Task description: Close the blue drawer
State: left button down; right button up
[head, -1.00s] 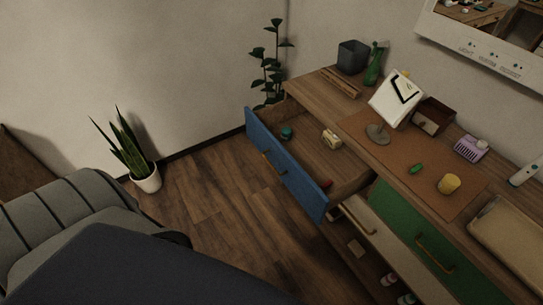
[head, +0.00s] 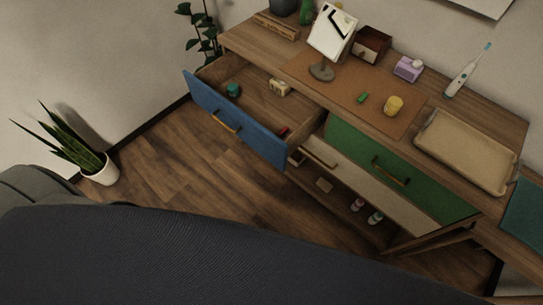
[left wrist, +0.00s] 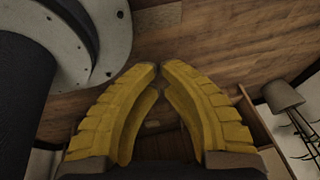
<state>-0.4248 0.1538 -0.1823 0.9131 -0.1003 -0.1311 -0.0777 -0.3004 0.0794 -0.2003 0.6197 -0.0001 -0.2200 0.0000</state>
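The blue drawer (head: 236,121) is pulled well out of the left end of the wooden dresser in the head view. Its front has a wooden bar handle (head: 227,122). Inside lie a teal round item (head: 233,89), a cream item (head: 279,88) and a small red item (head: 283,132). My left gripper (left wrist: 160,67) shows only in the left wrist view. Its yellow fingers meet at the tips with nothing between them, apart from any drawer handle. My right gripper is in neither view.
A green drawer (head: 357,153) and a cream drawer (head: 383,184) sit right of the blue one. The dresser top holds a mirror (head: 332,31), a yellow cup (head: 393,105) and a tray (head: 467,150). A potted plant (head: 100,170) stands left. Floor (head: 190,165) before the blue drawer is clear.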

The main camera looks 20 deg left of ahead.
aim_at(277, 157)
pick_arm(q)
jog(key=w+d+r+m+t+h, duration=0.3)
jog(key=w+r+m+t, duration=0.4)
jog(key=w+r, duration=1.1)
jog(key=w+d+r+m+t+h, duration=0.2)
jog(key=w+r+m, duration=0.1)
jog(key=r, duration=0.4)
jog(key=w+d+r+m+t+h, duration=0.1)
jog(key=w+d+r+m, duration=0.2)
jog(key=r, duration=0.5)
jog(key=w+d+r+m+t+h, duration=0.2)
jog(key=r+m, duration=0.2)
jog(key=r, duration=0.3)
jog(key=x, duration=1.3)
jog(key=shift+w, duration=0.3)
jog(key=shift+w, duration=0.1)
